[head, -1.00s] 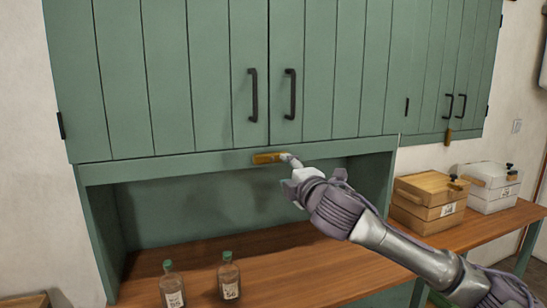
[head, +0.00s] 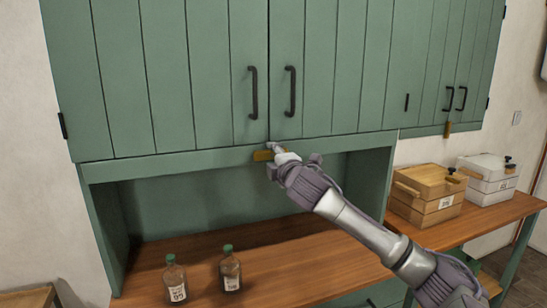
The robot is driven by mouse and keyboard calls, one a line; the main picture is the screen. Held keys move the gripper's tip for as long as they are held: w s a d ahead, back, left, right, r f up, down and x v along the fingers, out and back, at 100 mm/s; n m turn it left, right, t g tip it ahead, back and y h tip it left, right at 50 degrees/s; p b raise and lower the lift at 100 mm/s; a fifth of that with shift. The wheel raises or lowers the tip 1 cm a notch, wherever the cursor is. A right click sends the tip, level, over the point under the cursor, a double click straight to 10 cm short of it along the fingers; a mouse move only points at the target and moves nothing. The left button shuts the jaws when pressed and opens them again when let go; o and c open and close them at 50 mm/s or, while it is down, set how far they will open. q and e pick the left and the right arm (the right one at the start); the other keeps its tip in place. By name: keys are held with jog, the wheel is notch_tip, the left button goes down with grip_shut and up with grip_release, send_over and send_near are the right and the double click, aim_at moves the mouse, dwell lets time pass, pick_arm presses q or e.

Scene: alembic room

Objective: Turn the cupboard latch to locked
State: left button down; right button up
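The green cupboard (head: 200,85) has two doors with black handles, both closed. Its brass-coloured latch (head: 261,155) lies roughly level on the rail below the doors, with its right part hidden by my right gripper (head: 275,158). My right gripper is at the latch, and the fingers appear to meet or overlap it. I cannot tell whether they grip it or how far they are open. My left gripper is not in view.
A second green cupboard on the right has an upright brass-coloured latch (head: 447,129). Below it, a wooden box (head: 427,190) and a white box (head: 487,178) stand on a bench. Two labelled bottles (head: 175,280) (head: 230,270) stand on the wooden counter (head: 300,255).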

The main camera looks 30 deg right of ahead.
grip_shut()
jog(key=shift+m, duration=0.5)
jog(key=m, duration=0.3)
jog(key=shift+f+m, duration=0.1)
jog(key=shift+m, duration=0.3)
jog(key=m, duration=0.4)
jog(key=shift+m, duration=0.3)
jog(key=m+p, duration=0.1)
jog(key=m, duration=0.3)
jog(key=shift+m+p, duration=0.5)
jog(key=shift+m, duration=2)
